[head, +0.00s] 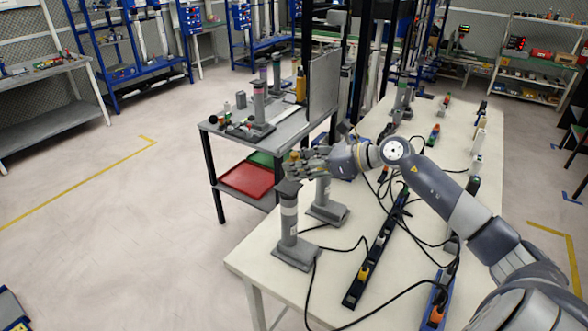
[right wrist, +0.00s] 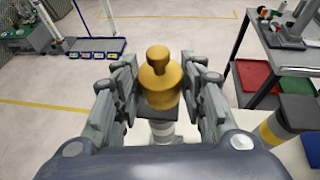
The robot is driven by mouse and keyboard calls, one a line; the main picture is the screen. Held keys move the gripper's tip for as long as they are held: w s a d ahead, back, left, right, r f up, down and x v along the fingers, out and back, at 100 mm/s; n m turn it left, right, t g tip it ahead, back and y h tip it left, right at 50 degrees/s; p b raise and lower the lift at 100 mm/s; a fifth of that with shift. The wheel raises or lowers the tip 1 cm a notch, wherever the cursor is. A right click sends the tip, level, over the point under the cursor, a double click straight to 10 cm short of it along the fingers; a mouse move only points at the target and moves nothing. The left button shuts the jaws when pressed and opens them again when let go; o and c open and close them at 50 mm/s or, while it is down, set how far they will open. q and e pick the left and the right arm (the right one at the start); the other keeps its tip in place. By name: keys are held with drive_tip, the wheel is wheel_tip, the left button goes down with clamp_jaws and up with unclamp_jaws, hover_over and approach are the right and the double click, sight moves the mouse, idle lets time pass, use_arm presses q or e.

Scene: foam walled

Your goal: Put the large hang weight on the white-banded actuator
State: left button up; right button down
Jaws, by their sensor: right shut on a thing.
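My right gripper (head: 297,163) is shut on a yellow-brass hang weight with a knob on top (right wrist: 161,80), which also shows in the head view (head: 293,157). The weight is upright between the fingers in the right wrist view (right wrist: 161,95). The white-banded actuator (head: 289,222) stands upright on a grey foot at the near left of the white table. Its white band shows right below the weight in the right wrist view (right wrist: 162,130). The weight is over its dark top plate; I cannot tell if they touch. My left gripper is not in view.
A second actuator (head: 323,192) stands just behind; its band looks yellow in the right wrist view (right wrist: 272,128). A power strip (head: 375,255) and black cables lie on the white table (head: 262,262). A grey side table (head: 285,127) holds another actuator (head: 259,103); a red bin (head: 246,180) sits below.

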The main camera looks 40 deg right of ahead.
drive_tip(key=shift+w+a+r, duration=0.1)
drive_tip(key=shift+w+a, duration=0.45)
drive_tip(key=shift+a, duration=0.05)
drive_tip(key=shift+f+p, duration=0.25)
drive_tip(key=shift+p, duration=0.1)
wheel_tip(320, 180, down, 3)
drive_tip(key=shift+r+p, duration=0.15)
drive_tip(key=shift+p, duration=0.55)
drive_tip(key=shift+f, duration=0.2)
drive_tip(key=shift+f, duration=0.1)
drive_tip(key=shift+f, duration=0.15)
drive_tip(key=c, duration=1)
unclamp_jaws()
